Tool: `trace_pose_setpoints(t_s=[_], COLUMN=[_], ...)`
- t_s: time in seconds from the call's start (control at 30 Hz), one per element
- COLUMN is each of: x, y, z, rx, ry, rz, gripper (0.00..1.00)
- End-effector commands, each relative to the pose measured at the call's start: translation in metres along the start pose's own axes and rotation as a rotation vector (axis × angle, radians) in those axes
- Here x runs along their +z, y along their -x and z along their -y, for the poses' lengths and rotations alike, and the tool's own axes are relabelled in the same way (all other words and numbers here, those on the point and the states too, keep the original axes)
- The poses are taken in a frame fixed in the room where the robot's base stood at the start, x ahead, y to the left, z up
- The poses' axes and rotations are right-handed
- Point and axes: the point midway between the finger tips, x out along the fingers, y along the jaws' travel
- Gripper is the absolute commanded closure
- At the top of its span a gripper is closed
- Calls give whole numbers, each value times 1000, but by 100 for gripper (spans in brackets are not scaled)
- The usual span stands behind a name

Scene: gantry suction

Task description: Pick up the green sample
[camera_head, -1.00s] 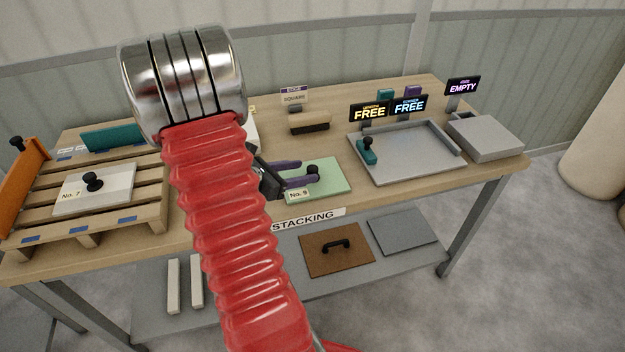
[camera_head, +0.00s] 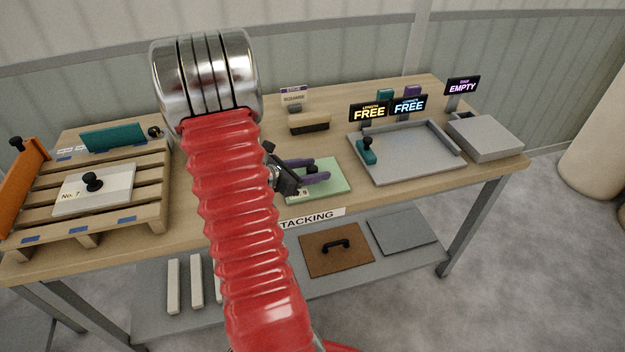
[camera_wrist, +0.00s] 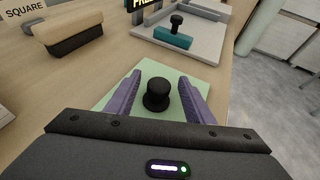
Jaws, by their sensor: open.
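The green sample (camera_head: 335,186) is a flat pale green plate with a black knob (camera_wrist: 157,95) on top, lying on the wooden table near its front edge. It also shows in the wrist view (camera_wrist: 151,70). My gripper (camera_head: 322,171) is open, its two purple fingers on either side of the knob (camera_head: 311,169) with a gap to each finger in the wrist view (camera_wrist: 160,86). The fingers are not closed on it. The plate's left part is hidden by my gripper and arm in the head view.
A grey tray (camera_head: 412,170) with a teal knobbed block (camera_head: 366,152) stands to the right, beside a grey box (camera_head: 485,137). A brush (camera_head: 310,124) lies behind the sample. A pallet (camera_head: 150,214) with a white plate (camera_head: 112,190) is at the left. Signs stand at the back.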

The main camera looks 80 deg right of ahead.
Motion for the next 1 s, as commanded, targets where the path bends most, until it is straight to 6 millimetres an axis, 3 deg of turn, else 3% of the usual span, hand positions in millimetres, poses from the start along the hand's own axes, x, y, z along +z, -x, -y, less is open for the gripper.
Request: trace_pose_setpoints(t_s=[0.3,1.0], x=[0,0], y=[0,1], z=[0,0], rx=[1,1], ry=[0,0], rz=[0,0], gripper=[53,100])
